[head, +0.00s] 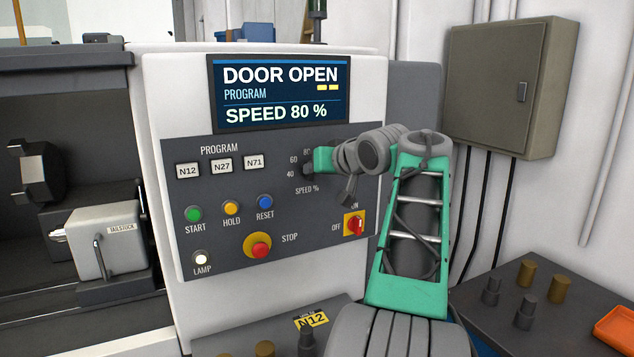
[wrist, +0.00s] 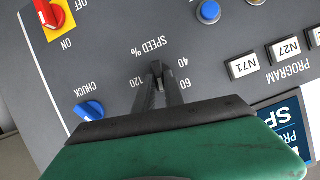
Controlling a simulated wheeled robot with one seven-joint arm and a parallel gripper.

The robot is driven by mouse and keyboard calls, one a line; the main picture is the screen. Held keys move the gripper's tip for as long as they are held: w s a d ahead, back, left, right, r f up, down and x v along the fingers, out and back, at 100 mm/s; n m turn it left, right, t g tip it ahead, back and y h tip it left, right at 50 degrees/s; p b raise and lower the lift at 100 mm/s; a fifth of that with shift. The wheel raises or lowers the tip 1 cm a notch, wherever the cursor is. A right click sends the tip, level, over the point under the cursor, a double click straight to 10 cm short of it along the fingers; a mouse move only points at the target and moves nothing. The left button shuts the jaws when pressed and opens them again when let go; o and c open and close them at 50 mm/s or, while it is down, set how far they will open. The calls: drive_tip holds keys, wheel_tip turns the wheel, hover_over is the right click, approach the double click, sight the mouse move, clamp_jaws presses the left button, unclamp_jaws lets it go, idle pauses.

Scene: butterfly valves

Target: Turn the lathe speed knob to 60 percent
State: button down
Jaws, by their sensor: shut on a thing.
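The speed knob (wrist: 157,68) is a small dark knob on the grey control panel, under the SPEED % label in the upside-down wrist view. My gripper (wrist: 161,84) is shut on it, with a dark finger on each side. The marks 40, 60 and 120 show around it; the others are covered by my gripper. In the head view my gripper (head: 309,164) is at the panel's right side and hides most of the knob. The display (head: 280,93) reads SPEED 80 % and DOOR OPEN. The knob's pointer direction cannot be made out.
A blue CHUCK knob (wrist: 89,111) sits close beside my gripper. The red and yellow OFF/ON switch (head: 354,224) and red STOP button (head: 259,247) are below. Program buttons (head: 221,164) are to the left. A grey wall cabinet (head: 505,90) stands at right.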

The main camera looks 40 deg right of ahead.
drive_tip(key=shift+w+a+f+n+g+h+b, duration=0.15)
drive_tip(key=shift+n+h+b, duration=1)
drive_tip(key=shift+b, duration=1.45)
drive_tip(key=shift+a+f+n+g+h+b, duration=0.2)
drive_tip(key=shift+n+h+b, duration=0.5)
drive_tip(key=shift+n+b, duration=1.45)
drive_tip(key=shift+w+a+n+g+h+b, duration=0.2)
drive_tip(key=shift+n+h+b, duration=0.7)
drive_tip(key=shift+b, duration=2.2)
drive_tip(key=shift+s, duration=0.15)
drive_tip(key=shift+r, duration=0.1)
drive_tip(key=c, duration=1.4)
unclamp_jaws()
drive_tip(key=shift+c, duration=0.2)
drive_tip(key=v, duration=0.8)
drive_tip(key=shift+b, duration=0.35)
